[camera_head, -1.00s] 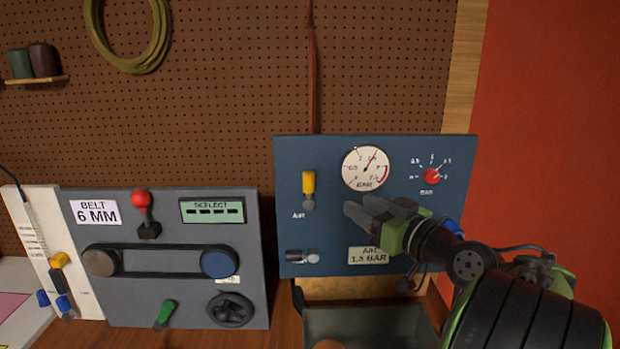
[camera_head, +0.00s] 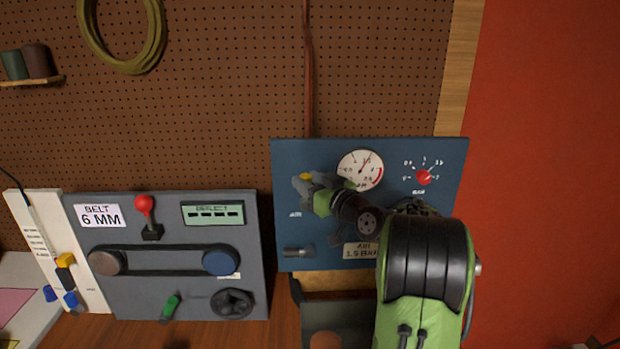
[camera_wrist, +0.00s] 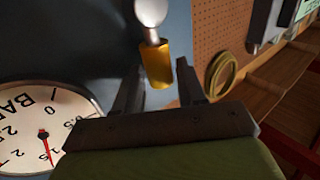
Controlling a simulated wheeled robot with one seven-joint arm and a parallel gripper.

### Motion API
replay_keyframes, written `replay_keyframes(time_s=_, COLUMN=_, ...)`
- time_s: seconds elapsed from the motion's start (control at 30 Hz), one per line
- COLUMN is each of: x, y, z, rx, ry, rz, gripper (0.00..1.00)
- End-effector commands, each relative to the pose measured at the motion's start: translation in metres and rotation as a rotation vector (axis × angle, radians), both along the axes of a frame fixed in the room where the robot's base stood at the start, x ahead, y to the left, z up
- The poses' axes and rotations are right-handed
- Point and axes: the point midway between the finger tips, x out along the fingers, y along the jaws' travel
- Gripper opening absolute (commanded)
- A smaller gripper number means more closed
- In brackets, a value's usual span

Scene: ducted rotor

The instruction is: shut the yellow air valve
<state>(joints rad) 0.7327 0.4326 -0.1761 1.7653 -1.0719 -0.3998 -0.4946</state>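The yellow air valve handle (camera_head: 305,177) is at the upper left of the blue panel (camera_head: 450,160). In the head view only its top shows; my gripper hides the rest. In the wrist view the yellow handle (camera_wrist: 156,64) and its silver pivot (camera_wrist: 150,12) are clear. My gripper (camera_head: 304,192) is in front of the valve. In the wrist view my gripper (camera_wrist: 160,70) is open, one finger on each side of the handle's yellow end. Gaps show on both sides, and I see no contact. How deep the handle sits between the fingers is unclear.
A pressure gauge (camera_head: 360,170) is just right of my gripper and also shows in the wrist view (camera_wrist: 45,125). A red knob (camera_head: 424,177) is farther right. A dark lever (camera_head: 298,252) is below the valve. A grey belt panel (camera_head: 170,220) stands left.

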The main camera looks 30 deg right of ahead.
Motion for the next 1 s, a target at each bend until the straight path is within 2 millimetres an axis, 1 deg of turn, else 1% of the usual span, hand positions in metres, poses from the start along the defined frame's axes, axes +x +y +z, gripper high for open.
replay_keyframes(time_s=0.17, x=-0.0001, y=0.0000, z=-0.0009, rx=0.000, ry=0.000, rz=0.000, gripper=0.40)
replay_keyframes(time_s=0.4, x=-0.0004, y=0.0000, z=-0.0009, rx=0.000, ry=0.000, rz=0.000, gripper=0.03)
replay_keyframes(time_s=0.43, x=-0.0004, y=0.0000, z=-0.0009, rx=0.000, ry=0.000, rz=0.000, gripper=0.00)
replay_keyframes(time_s=0.77, x=-0.0002, y=0.0007, z=-0.0007, rx=-0.008, ry=0.005, rz=0.000, gripper=0.00)
replay_keyframes(time_s=1.0, x=0.0026, y=0.0060, z=-0.0006, rx=-0.078, ry=0.045, rz=0.001, gripper=0.00)
